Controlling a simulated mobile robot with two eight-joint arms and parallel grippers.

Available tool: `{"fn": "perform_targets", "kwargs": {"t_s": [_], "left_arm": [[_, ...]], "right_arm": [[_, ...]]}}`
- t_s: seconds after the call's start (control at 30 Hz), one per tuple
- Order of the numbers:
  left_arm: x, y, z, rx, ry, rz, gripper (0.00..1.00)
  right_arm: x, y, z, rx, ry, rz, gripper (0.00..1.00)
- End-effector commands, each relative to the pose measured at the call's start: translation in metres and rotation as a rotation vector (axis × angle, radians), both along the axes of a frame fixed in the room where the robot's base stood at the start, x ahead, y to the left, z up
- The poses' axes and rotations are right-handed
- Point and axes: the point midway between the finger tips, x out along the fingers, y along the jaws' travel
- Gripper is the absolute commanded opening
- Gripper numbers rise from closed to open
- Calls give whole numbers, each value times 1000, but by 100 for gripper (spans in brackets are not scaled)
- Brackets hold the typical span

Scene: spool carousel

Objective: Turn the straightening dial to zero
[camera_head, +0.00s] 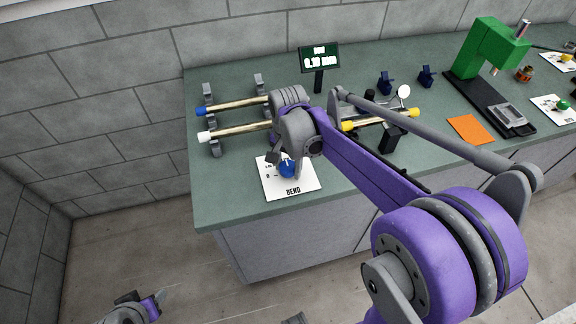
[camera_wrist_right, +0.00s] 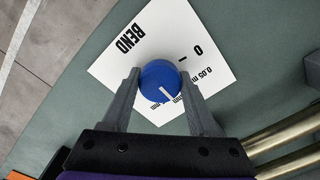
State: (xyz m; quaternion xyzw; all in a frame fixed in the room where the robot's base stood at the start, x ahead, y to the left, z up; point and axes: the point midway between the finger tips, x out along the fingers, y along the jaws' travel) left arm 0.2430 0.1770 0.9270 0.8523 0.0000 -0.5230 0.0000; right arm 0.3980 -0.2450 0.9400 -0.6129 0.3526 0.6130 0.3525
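The straightening dial is a round blue knob (camera_wrist_right: 160,78) with a white pointer line, on a white card (camera_wrist_right: 108,66) marked BEND. In the head view the dial (camera_head: 287,169) shows below my right gripper (camera_head: 285,158). In the wrist view my right gripper (camera_wrist_right: 160,84) has one finger on each side of the dial, and both look in contact with it. The pointer is turned away from the 0 mark, toward labels partly hidden by a finger. My left gripper (camera_head: 143,300) is low at the bottom left, away from the counter; its opening is unclear.
A display (camera_head: 319,59) reads about 0.18 mm. Brass rods (camera_head: 240,130) lie on grey supports left of the grey rollers. A green press (camera_head: 485,50), an orange sheet (camera_head: 469,130) and other cards stand to the right on the green counter (camera_head: 225,200). My right arm crosses over the counter.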

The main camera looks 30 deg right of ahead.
Motion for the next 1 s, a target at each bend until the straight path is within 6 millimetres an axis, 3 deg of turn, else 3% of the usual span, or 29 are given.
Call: {"fn": "perform_targets", "kwargs": {"t_s": [0.03,0.23,0.67,1.0], "left_arm": [[0,0,0,0,0,0,50],[0,0,0,0,0,0,50],[-1,0,-2,0,1,0,50],[-2,0,-6,0,3,0,50]], "right_arm": [[0,0,0,0,0,0,38],[0,0,0,0,0,0,4],[0,0,0,0,0,106,4],[0,0,0,0,0,393,4]]}}
